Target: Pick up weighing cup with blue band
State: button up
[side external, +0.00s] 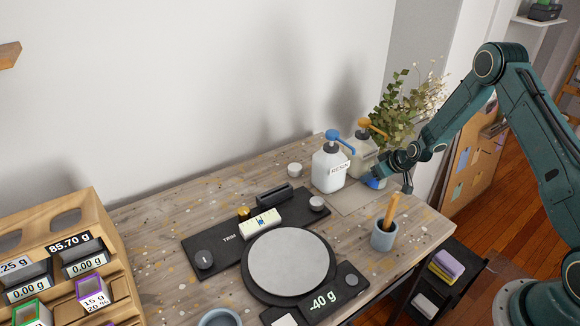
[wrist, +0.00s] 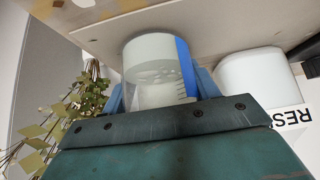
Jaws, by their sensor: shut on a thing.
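The weighing cup with the blue band (wrist: 152,72) is a translucent white cup with graduation marks, seen close up in the wrist view. Its blue band shows on the right side. My gripper (wrist: 160,92) is shut on it, with one blue finger on each side. In the side external view, my gripper (side external: 377,178) is low at the back right of the bench, beside the white bottles. There the cup is mostly hidden, with a blue patch (side external: 375,184) showing at the fingers. I cannot tell whether the cup touches the bench.
A RESIN bottle with a blue pump (side external: 329,168) stands just left of my gripper; an orange-pump bottle (side external: 361,152) stands behind. A leafy plant (side external: 402,115) is close by. A grey cup with a wooden stick (side external: 383,238) and a scale reading -40 g (side external: 290,262) are in front.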

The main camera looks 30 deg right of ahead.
jog(key=shift+r, duration=0.3)
jog(key=shift+r, duration=1.35)
jog(key=shift+s+r, duration=0.15)
jog(key=shift+s, duration=8.75)
jog(key=shift+s, duration=0.1)
